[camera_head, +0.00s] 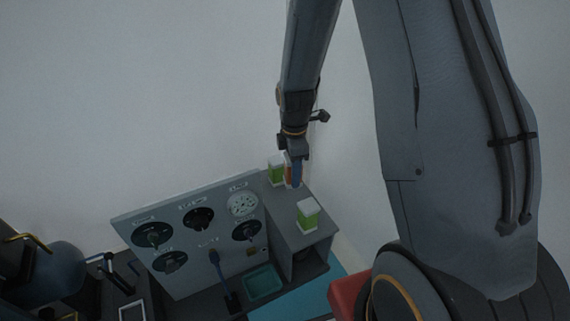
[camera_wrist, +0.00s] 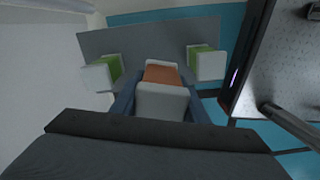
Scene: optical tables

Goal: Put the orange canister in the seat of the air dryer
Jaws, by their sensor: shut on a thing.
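My gripper (camera_head: 296,180) is shut on the orange canister (camera_wrist: 162,75), with one blue finger on each side of it in the wrist view. The canister has a white cap facing the wrist camera. In the head view only an orange sliver of it shows beside the finger. It is between two green canisters with white caps, one at the back (camera_head: 277,173) and one at the front (camera_head: 308,218). These stand on a grey box-like unit (camera_head: 290,207), which looks like the air dryer. The seat is hidden below the canister, and I cannot tell whether the canister's bottom touches it.
A grey panel (camera_head: 185,222) with several round dials stands left of the unit. A teal tray (camera_head: 263,283) and a blue-handled tool (camera_head: 217,263) are in front of it. A dark tank (camera_head: 55,268) is at far left. A wall rises behind.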

